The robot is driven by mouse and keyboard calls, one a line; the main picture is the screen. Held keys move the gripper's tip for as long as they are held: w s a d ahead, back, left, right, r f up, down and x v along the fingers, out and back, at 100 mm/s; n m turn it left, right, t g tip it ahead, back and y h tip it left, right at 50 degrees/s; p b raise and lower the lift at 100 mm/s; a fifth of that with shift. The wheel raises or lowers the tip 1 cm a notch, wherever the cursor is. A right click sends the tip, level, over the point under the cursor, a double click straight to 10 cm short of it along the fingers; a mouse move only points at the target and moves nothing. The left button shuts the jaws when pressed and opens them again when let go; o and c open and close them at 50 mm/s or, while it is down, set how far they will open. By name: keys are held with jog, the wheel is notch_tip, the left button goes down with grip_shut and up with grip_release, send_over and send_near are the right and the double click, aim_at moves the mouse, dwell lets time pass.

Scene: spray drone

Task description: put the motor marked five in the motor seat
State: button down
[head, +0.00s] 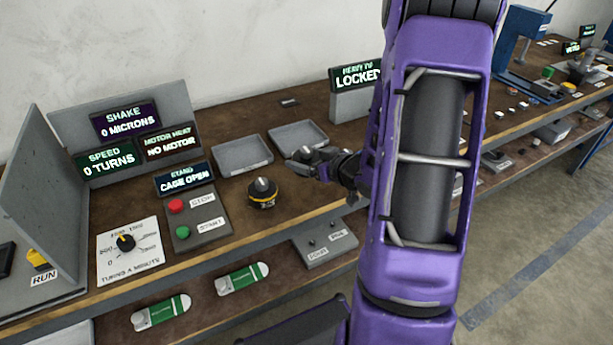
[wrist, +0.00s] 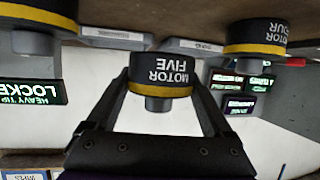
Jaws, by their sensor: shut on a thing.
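Motor five (wrist: 160,75), black with a yellow band and a grey boss, sits between the two fingers of my gripper (wrist: 162,88) in the wrist view, which shows things upside down. My gripper is shut on it. In the head view my gripper (head: 312,160) is at the front of the right grey tray, pointing left; motor five cannot be made out there. I cannot tell whether it touches the bench. Motor four (wrist: 255,38) stands apart to one side in the wrist view. I cannot make out the motor seat.
Another banded motor (wrist: 38,22) is at the wrist view's left. One motor (head: 264,193) stands on the bench near the stop-start box (head: 196,217). Two grey trays (head: 242,154) lie behind. A stand sign (head: 184,178) reads cage open. A grey panel (head: 45,205) rises at left.

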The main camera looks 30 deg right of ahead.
aim_at(306, 183)
jog(key=shift+f+b, duration=0.35)
jog(key=shift+f, duration=1.9)
jog(key=shift+f, duration=0.2)
grip_release()
